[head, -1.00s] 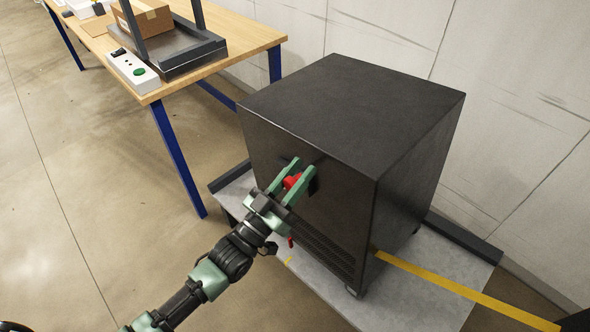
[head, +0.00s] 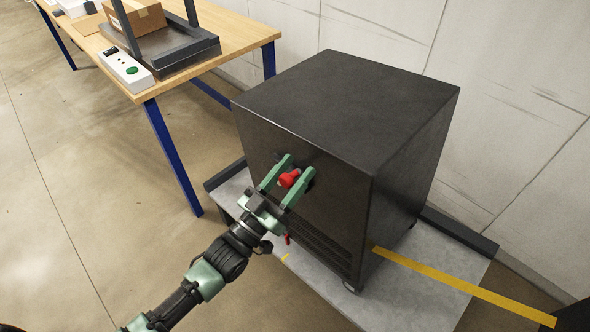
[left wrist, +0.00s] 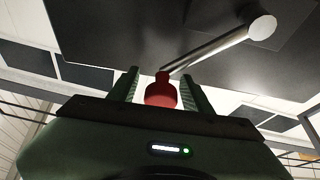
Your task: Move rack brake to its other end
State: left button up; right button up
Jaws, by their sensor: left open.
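The rack (head: 340,110) is a large black box-shaped cabinet on a grey platform. Its brake shows as a red knob (head: 289,178) on the front face. In the left wrist view the red knob (left wrist: 161,93) sits at the end of a silver lever (left wrist: 218,46), which runs up to the right to a round pivot. My left gripper (head: 299,164) is open, with one finger on each side of the knob and visible gaps. The fingers hide part of the lever in the head view. My right gripper is not in view.
A small red piece (head: 287,239) shows low by the rack's front. Dark rails edge the platform (head: 400,300), and a yellow strip (head: 465,287) crosses it. A wooden table (head: 235,38) with blue legs stands at the upper left. Clear floor lies left.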

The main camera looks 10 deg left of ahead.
pick_arm(q)
jog(key=b+v, duration=0.1)
jog(key=v, duration=0.6)
jog(key=shift+s+a+f+b, duration=0.1)
jog(key=shift+s+b, duration=0.1)
jog(key=shift+b, duration=0.15)
